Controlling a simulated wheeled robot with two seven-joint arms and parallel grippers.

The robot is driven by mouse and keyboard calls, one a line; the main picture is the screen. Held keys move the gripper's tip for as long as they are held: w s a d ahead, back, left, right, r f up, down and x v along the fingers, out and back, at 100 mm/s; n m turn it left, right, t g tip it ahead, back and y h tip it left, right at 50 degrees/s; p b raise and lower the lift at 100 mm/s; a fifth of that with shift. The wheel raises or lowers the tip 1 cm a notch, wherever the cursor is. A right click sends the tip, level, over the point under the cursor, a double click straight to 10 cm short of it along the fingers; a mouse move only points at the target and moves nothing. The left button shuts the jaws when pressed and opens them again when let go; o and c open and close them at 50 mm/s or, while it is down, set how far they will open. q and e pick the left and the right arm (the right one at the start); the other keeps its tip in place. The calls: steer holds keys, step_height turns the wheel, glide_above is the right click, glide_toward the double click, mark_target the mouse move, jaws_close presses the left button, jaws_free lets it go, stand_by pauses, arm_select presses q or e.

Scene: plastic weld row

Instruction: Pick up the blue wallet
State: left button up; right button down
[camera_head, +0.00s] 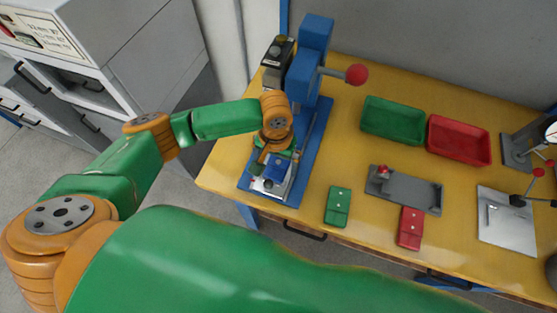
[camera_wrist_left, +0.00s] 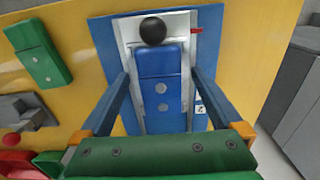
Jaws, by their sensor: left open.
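The blue wallet (camera_wrist_left: 162,92) lies on a pale metal plate at the front of the blue press base, its long side pointing away from my left wrist. In the head view the wallet (camera_head: 275,170) is partly covered by my left gripper (camera_head: 273,167). My left gripper is open over it. In the left wrist view the two fingers (camera_wrist_left: 159,77) stand on either side of the wallet, with gaps between finger and wallet. I cannot tell how far above the plate the fingertips are. My right gripper is not in view.
The blue press (camera_head: 304,78) with its red-knobbed lever (camera_head: 356,74) stands just behind. A green wallet (camera_head: 338,206), a grey fixture (camera_head: 415,191) and a red wallet (camera_head: 411,228) lie to the right. Green (camera_head: 393,121) and red (camera_head: 459,141) bins stand farther back.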

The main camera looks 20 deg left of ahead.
arm_select(q)
steer(key=shift+w+f, duration=0.3)
steer(key=shift+s+r, duration=0.1)
steer(key=shift+s, duration=0.1)
steer(key=c, duration=1.2)
steer(key=shift+w, duration=0.1)
steer(key=shift+c, duration=0.9)
steer(key=shift+r, duration=0.1)
